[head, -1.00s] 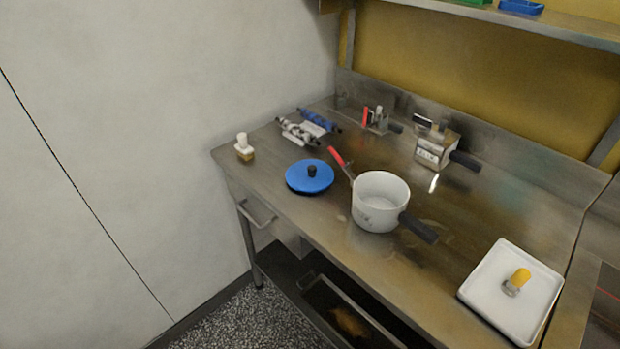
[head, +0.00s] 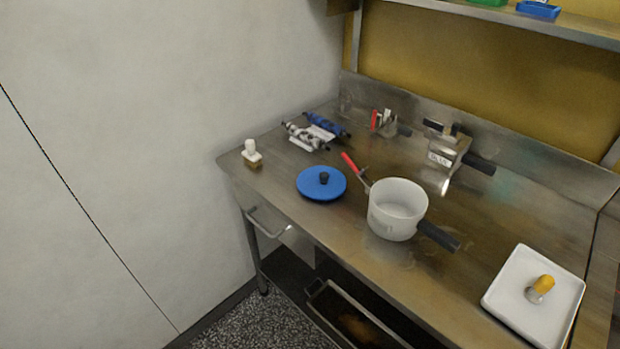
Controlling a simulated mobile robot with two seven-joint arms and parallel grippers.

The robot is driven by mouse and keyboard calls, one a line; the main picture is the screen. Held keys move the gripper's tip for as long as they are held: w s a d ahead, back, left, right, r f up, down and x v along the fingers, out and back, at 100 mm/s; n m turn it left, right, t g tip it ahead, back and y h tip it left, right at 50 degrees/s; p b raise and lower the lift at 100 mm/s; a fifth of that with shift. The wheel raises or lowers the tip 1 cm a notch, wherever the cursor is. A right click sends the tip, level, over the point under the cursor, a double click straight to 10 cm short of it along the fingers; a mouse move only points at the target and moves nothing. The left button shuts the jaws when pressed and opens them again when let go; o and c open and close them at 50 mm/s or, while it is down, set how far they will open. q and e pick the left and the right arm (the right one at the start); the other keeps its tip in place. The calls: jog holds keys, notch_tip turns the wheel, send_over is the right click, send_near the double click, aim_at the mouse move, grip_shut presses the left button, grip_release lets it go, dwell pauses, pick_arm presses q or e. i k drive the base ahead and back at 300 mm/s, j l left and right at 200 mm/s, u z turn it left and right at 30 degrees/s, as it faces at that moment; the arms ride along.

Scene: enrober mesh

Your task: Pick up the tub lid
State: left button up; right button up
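A round blue lid (head: 321,184) with a black knob lies flat on the steel table, left of a white pot; I take it for the tub lid. The white pot (head: 396,209) has a black handle pointing right, and a red-handled tool (head: 354,168) stands at its left side, perhaps leaning in it. Neither of my grippers is in view.
The steel table (head: 290,190) stands against a wall. A small white-topped bottle (head: 251,152), a blue roller rack (head: 318,130), a metal box with a dark handle (head: 446,152) and a white tray (head: 535,297) with a yellow-topped item stand on it. A shelf (head: 540,22) hangs above.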

aim_at(319, 183)
jog(key=i+j, duration=0.1)
jog(key=j, duration=0.2)
jog(key=i+j, duration=0.1)
jog(key=j, duration=0.2)
jog(key=i+j, duration=0.15)
jog(key=j, duration=0.15)
jog(key=i+j+z, duration=0.15)
jog(key=j, duration=0.15)
jog(key=z, duration=1.8)
jog(key=k+l, duration=0.05)
